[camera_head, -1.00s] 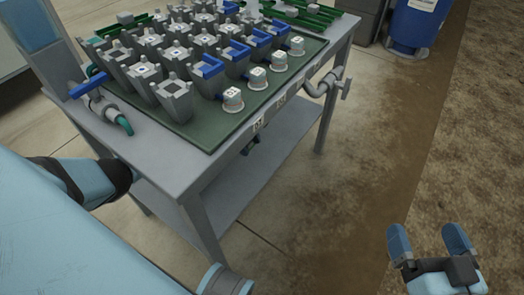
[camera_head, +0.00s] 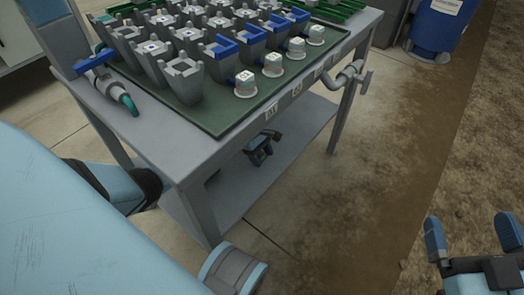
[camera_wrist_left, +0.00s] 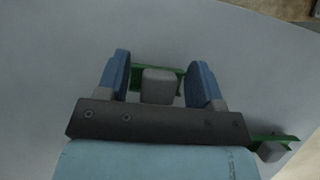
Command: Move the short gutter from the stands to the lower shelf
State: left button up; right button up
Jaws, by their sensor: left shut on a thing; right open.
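My left gripper (camera_head: 260,150) shows small and partly hidden under the bench top, over the lower shelf (camera_head: 285,150). In the left wrist view the left gripper (camera_wrist_left: 158,80) has its blue fingers on either side of a grey block with a green piece behind it, which I take to be the short gutter (camera_wrist_left: 160,86). A grey surface lies beyond it; whether they touch I cannot tell. Another green piece with a grey end (camera_wrist_left: 272,148) shows at lower right; whether it belongs to the same gutter is unclear. My right gripper (camera_head: 472,240) is open and empty at the right. I cannot make out the stands.
The bench top holds a dark green tray (camera_head: 222,128) with several grey pots and white-capped fittings. A grey pipe with a valve (camera_head: 350,76) juts from its right side. A table leg (camera_head: 202,212) stands in front of the shelf. A blue drum (camera_head: 438,28) stands behind.

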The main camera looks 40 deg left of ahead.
aim_at(262, 154)
jog(key=shift+s+r, duration=0.1)
jog(key=shift+s, duration=0.05)
pick_arm(q)
jog(key=o, duration=0.9)
jog(key=shift+a+r, duration=0.1)
jog(key=shift+r, duration=0.2)
jog(key=p+v, duration=0.1)
jog(key=v, duration=0.2)
jog(key=shift+p, duration=0.35)
jog(key=p+v, duration=0.1)
jog(key=v, duration=0.3)
pick_arm(e)
jog(key=shift+s+a+f+m+g+h, duration=0.25)
jog(key=shift+s+m+g, duration=0.1)
jog(key=shift+m, duration=0.25)
jog(key=shift+s+a+f+m+g+h, duration=0.15)
jog(key=shift+s+a+f+m+g, duration=0.15)
jog(key=shift+m, duration=0.3)
